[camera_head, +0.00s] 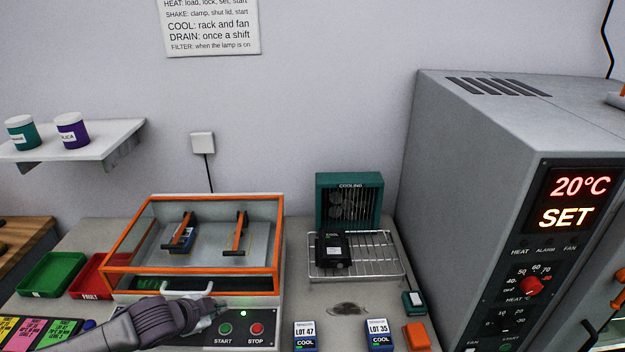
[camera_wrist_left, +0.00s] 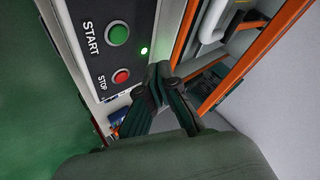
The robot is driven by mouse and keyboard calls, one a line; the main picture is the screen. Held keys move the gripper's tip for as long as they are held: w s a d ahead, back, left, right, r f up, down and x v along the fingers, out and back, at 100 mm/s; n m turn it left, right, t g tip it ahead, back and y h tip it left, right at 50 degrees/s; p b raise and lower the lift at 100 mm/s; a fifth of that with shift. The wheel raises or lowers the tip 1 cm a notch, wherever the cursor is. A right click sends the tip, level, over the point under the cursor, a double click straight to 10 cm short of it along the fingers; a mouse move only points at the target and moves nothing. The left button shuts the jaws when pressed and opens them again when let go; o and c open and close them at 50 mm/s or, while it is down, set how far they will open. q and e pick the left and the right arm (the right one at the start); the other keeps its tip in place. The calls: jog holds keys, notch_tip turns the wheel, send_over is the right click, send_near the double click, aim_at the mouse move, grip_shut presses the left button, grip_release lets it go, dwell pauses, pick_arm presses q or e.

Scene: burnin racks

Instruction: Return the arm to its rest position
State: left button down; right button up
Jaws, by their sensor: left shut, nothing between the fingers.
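My left arm comes in from the lower left in the head view. Its gripper (camera_head: 217,306) is shut and empty, just in front of the shaker box (camera_head: 193,286) and left of its control panel. In the left wrist view the shut fingers (camera_wrist_left: 158,76) point toward the panel (camera_wrist_left: 128,12), near the green START button (camera_wrist_left: 118,34) and red STOP button (camera_wrist_left: 121,76). A small green lamp (camera_wrist_left: 144,50) is lit. In the head view the START button (camera_head: 225,328) and STOP button (camera_head: 257,328) lie right of the gripper. My right gripper is not in view.
A grey oven (camera_head: 465,150) showing 20°C SET stands at the right. A cooling fan (camera_head: 349,185) stands behind a wire rack (camera_head: 380,262) bearing a black unit (camera_head: 333,251). Blue sensor boxes (camera_head: 305,335) stand in front. Green (camera_head: 40,290) and red (camera_head: 92,290) trays lie left.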

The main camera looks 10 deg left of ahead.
pick_arm(q)
jog(key=s+d+f+n+g, duration=0.2)
jog(key=s+d+f+n, duration=0.1)
jog(key=s+d, duration=1)
jog(key=s+a+n+g+y, duration=0.1)
jog(key=s+n+g+y, duration=0.15)
jog(key=s+n, duration=0.7)
jog(key=s+f+m+g+b, duration=0.1)
jog(key=s+f+m+b, duration=0.1)
jog(key=f, duration=1.2)
jog(key=s+f+m+g+b, duration=0.1)
jog(key=s+f+m+b, duration=0.1)
jog(key=f, duration=1.2)
jog(key=s+a+f+g+b, duration=0.1)
jog(key=s+a+f+b, duration=0.2)
jog(key=s+f, duration=1.4)
notch_tip(320, 180, down, 4)
jog(key=shift+r+h, duration=0.25)
jog(key=shift+h, duration=0.1)
